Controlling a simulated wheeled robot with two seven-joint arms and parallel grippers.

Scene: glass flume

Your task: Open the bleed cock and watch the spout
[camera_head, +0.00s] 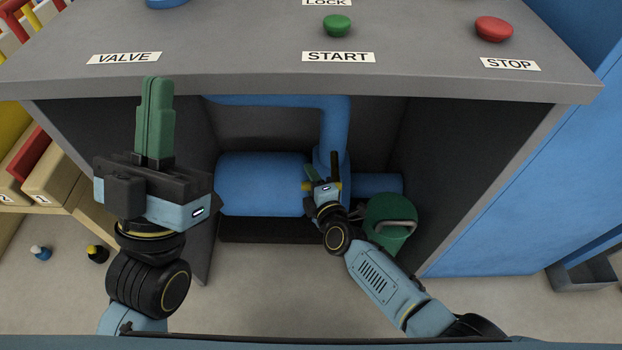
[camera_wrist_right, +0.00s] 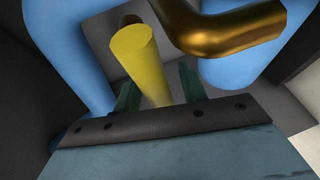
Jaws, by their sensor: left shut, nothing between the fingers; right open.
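The bleed cock's yellow handle (camera_wrist_right: 140,62) points toward my right wrist camera. The bent brass spout (camera_wrist_right: 225,30) crosses beside it at the upper right. My right gripper (camera_wrist_right: 158,84) is open, with one green finger on each side of the yellow handle; I cannot tell whether either touches it. In the head view my right gripper (camera_head: 322,172) is at the blue pipework inside the cabinet, with a bit of yellow (camera_head: 307,187) at its left side; it hides most of the cock. My left gripper (camera_head: 155,110) is shut and empty, raised in front of the cabinet's left side.
A blue pump body (camera_head: 262,183) and upright blue pipe (camera_head: 334,125) fill the recess. A green bucket (camera_head: 392,212) stands below, by my right forearm. The grey console (camera_head: 230,45) overhangs with a green START button (camera_head: 337,26) and red STOP button (camera_head: 494,28).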

